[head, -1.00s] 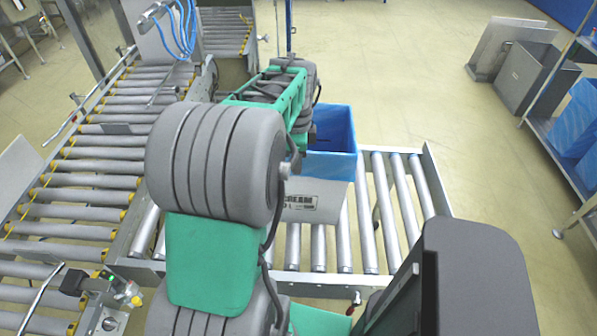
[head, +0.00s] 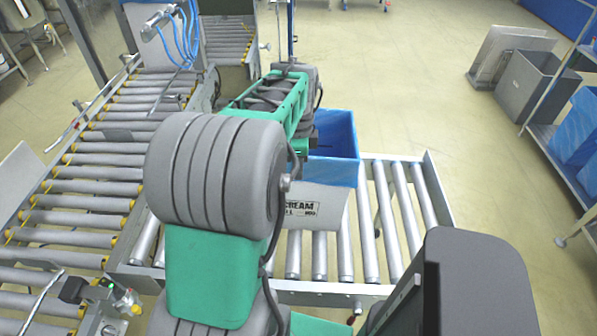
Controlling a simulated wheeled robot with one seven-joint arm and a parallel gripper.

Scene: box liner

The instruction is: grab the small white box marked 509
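A white-grey box (head: 318,205) with a blue liner (head: 334,150) folded over its rim stands on the short roller conveyor, partly behind my arm. Black print on its front reads "CREAM" with smaller marks below. I cannot make out 509 on any box. My arm reaches forward to the box's left and back side. My gripper is hidden behind the arm and the box, so its fingers do not show.
The short roller conveyor (head: 400,205) has bare rollers right of the box. A longer roller conveyor (head: 95,188) runs along the left. A grey open bin (head: 535,85) stands on the floor at the upper right. A shelf rack with blue-lined boxes (head: 580,135) is at the right edge. The floor between is clear.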

